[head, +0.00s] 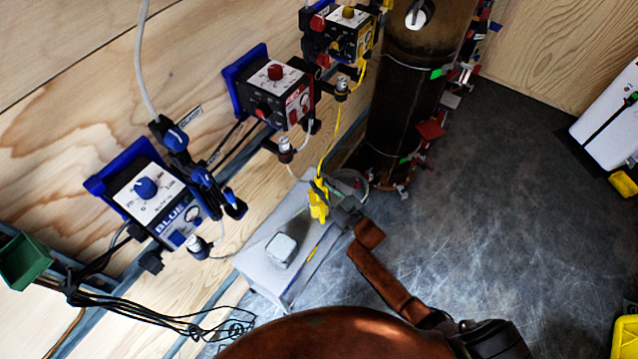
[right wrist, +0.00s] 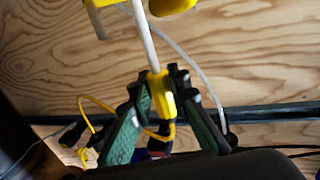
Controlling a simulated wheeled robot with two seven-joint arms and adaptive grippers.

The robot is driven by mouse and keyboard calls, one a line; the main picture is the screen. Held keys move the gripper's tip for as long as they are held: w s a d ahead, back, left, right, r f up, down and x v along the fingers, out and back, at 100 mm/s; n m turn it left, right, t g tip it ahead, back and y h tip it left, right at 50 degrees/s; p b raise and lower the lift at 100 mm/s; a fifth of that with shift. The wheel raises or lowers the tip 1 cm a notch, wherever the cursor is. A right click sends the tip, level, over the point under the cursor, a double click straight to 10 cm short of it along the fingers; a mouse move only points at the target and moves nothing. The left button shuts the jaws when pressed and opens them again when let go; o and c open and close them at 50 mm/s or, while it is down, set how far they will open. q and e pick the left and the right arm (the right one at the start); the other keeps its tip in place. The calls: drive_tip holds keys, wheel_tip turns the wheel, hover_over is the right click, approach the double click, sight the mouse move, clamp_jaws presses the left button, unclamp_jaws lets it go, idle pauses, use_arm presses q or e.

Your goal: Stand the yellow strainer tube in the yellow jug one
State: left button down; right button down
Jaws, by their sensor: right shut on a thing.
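My right gripper (head: 335,204) is shut on the yellow strainer tube (head: 319,203), above the far end of a grey-white box-like container. In the right wrist view, the strainer's yellow body (right wrist: 161,95) sits between the two green finger pads, with a pale tube running up from it. A yellow cord (head: 329,145) runs up from the strainer towards the yellow pump. I cannot make out a jug that is clearly the yellow one. My left gripper is not in view.
Blue (head: 155,208), red (head: 277,92) and yellow (head: 345,35) pump units are on the wooden wall. The grey-white container (head: 272,280) stands below them. A dark brown cylinder (head: 410,95) stands behind my right gripper. Open grey floor (head: 510,190) lies to the right.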

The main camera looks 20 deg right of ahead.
drive_tip(key=shift+f, duration=0.3)
drive_tip(key=c, duration=1.8)
unclamp_jaws()
drive_tip(key=shift+o, duration=0.2)
drive_tip(key=v, duration=1.2)
drive_tip(key=shift+f, duration=0.1)
